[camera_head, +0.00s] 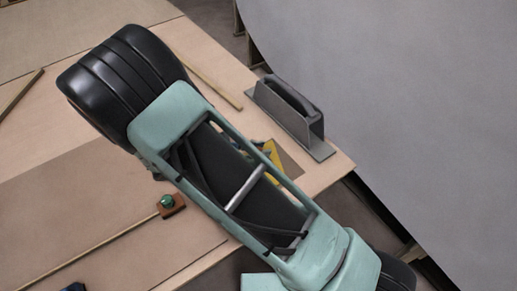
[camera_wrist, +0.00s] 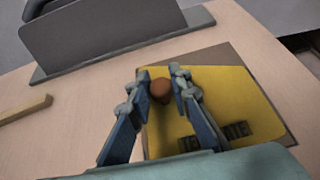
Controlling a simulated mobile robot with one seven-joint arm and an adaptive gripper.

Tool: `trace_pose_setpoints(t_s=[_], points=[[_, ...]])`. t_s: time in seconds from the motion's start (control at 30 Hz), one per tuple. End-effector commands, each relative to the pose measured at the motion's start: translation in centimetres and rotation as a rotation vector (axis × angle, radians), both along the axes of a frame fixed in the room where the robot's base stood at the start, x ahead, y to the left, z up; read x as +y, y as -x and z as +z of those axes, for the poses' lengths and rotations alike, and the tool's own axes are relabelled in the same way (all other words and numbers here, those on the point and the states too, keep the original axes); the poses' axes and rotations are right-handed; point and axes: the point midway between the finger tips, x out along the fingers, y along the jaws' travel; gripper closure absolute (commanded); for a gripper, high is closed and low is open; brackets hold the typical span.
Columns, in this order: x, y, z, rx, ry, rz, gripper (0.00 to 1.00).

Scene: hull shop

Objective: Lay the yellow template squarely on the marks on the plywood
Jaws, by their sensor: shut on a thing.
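My gripper (camera_wrist: 166,78) is shut on the knob. The template lies over a darker brown-grey patch (camera_wrist: 212,57) on the pale plywood (camera_wrist: 90,95). The patch shows beyond the template's far and right edges, and their far edges do not run parallel. I cannot tell whether the template touches the surface.
A grey angle-shaped tool with a handle (camera_head: 290,108) stands just beyond the template near the board's edge. A thin wood strip (camera_head: 213,80) lies to its left. A large grey surface (camera_head: 410,90) fills the right.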

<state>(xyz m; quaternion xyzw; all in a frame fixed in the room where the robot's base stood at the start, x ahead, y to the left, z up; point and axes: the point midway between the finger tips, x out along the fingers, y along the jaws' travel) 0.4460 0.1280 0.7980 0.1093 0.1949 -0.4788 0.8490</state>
Motion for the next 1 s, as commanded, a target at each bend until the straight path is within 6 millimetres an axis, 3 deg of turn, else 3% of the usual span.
trace_pose_setpoints(t_s=[0.07, 0.1, 0.23, 0.6, 1.0], points=[[0.0, 0.0, -0.3, 0.0, 0.001, 0.0, 1.0], [0.0, 0.0, -0.3, 0.001, 0.0, 0.0, 0.78], [0.0, 0.0, -0.2, 0.001, 0.0, 0.0, 0.64], [0.2, 0.1, 0.3, 0.0, 0.0, 0.001, 0.64], [6.3, 3.7, 3.6, 0.0, -0.002, 0.003, 0.64]])
